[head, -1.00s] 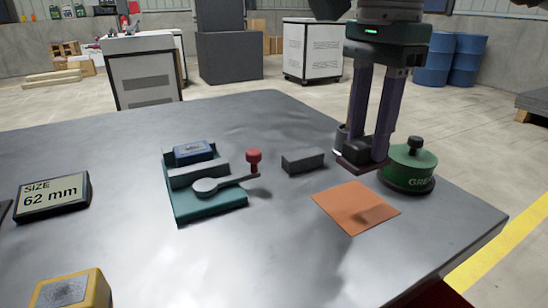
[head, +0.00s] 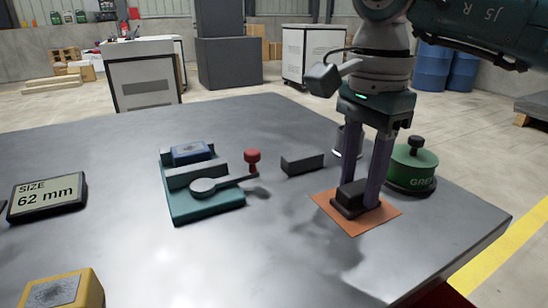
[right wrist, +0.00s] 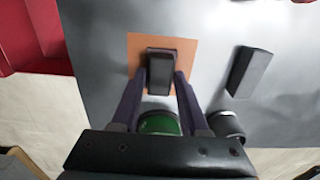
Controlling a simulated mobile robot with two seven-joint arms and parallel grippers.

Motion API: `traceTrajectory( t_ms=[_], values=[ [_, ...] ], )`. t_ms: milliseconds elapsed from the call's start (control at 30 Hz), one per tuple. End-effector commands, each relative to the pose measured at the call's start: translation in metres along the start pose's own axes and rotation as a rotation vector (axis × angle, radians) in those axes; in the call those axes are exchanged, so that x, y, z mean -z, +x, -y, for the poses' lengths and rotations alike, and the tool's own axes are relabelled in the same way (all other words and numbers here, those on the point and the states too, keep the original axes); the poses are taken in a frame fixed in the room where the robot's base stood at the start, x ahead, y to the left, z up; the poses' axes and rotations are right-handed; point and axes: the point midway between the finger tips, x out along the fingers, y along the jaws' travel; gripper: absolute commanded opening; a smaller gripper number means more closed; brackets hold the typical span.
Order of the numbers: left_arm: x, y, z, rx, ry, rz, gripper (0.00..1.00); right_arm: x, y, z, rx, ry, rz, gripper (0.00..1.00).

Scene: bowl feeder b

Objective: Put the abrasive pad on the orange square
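The orange square (head: 327,201) lies flat on the grey table near its right end; it also shows in the right wrist view (right wrist: 133,49). A dark block, which I take as the abrasive pad (head: 349,197), is over the square. In the right wrist view the pad (right wrist: 160,70) lies between the fingertips, inside the square's outline. My right gripper (head: 361,203) points down with its fingers closed on the pad's sides. The pad is at or just above the square; I cannot tell whether it touches fully. My left gripper is not in view.
A green round container (head: 412,168) stands close right of my right gripper. A dark grey bar (head: 302,163) lies left of the square. A dark cylinder (right wrist: 228,125) stands near the green container. A teal fixture (head: 207,207) with a red-knobbed lever stands farther left.

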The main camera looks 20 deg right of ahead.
Motion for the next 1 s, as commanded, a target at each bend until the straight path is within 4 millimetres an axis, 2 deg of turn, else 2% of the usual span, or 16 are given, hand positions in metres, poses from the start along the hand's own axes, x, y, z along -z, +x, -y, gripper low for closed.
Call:
traceTrajectory(
  t_ms=[33, 167, 400, 533, 1000],
  values=[
    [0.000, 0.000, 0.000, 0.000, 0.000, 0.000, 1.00, 0.000, 0.000, 0.000, 0.000, 0.000, 0.000, 0.51],
    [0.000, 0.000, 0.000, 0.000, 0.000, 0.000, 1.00, 0.000, 0.000, 0.000, -0.001, 0.000, 0.000, 0.66],
    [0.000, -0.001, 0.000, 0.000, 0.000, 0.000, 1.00, 0.000, -0.001, 0.000, 0.000, 0.000, 0.000, 0.67],
    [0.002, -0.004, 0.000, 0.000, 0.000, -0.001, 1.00, 0.000, -0.010, 0.001, 0.002, 0.000, 0.000, 0.67],
    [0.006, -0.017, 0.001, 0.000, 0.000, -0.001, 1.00, 0.000, -0.106, 0.001, 0.003, 0.001, -0.001, 0.67]
  ],
)
